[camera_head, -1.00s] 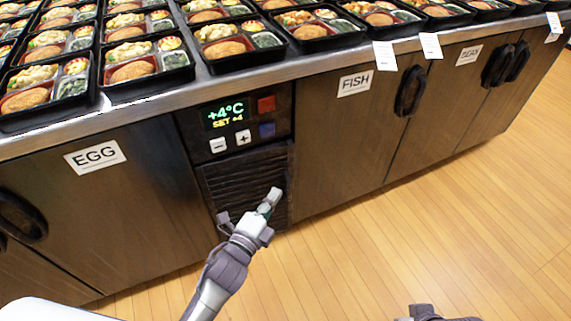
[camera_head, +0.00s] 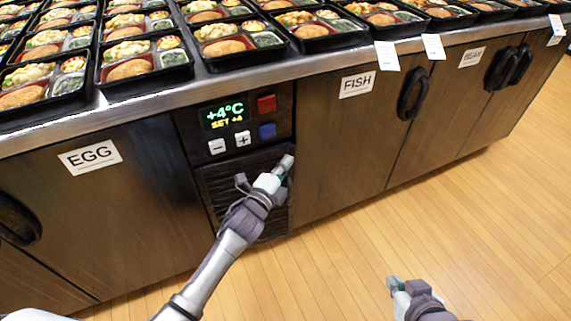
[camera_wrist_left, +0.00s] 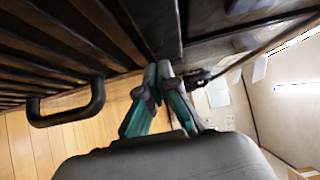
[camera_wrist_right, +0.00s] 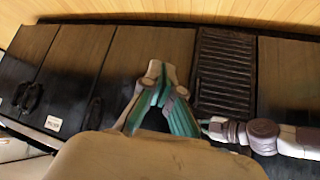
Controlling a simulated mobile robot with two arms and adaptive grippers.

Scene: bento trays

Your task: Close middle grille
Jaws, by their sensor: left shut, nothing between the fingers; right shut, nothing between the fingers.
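The middle grille (camera_head: 215,187) is a dark slatted panel below the temperature display, partly hidden by my left arm. Its slats (camera_wrist_left: 60,45) and a black bar handle (camera_wrist_left: 70,112) show in the left wrist view. The grille (camera_wrist_right: 224,75) also shows in the right wrist view. My left gripper (camera_head: 286,163) is shut and empty at the grille's upper right edge; its fingertips (camera_wrist_left: 160,76) are close to that edge, contact unclear. I cannot tell how far the grille stands open. My right gripper (camera_head: 395,284) is shut and empty, in front of the cabinet, over the floor.
The control panel (camera_head: 236,122) with display and buttons sits just above the grille. The EGG door (camera_head: 100,210) is left of it and the FISH door (camera_head: 340,150) right, with black handles. Bento trays (camera_head: 130,68) crowd the counter. The wooden floor (camera_head: 480,220) is clear.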

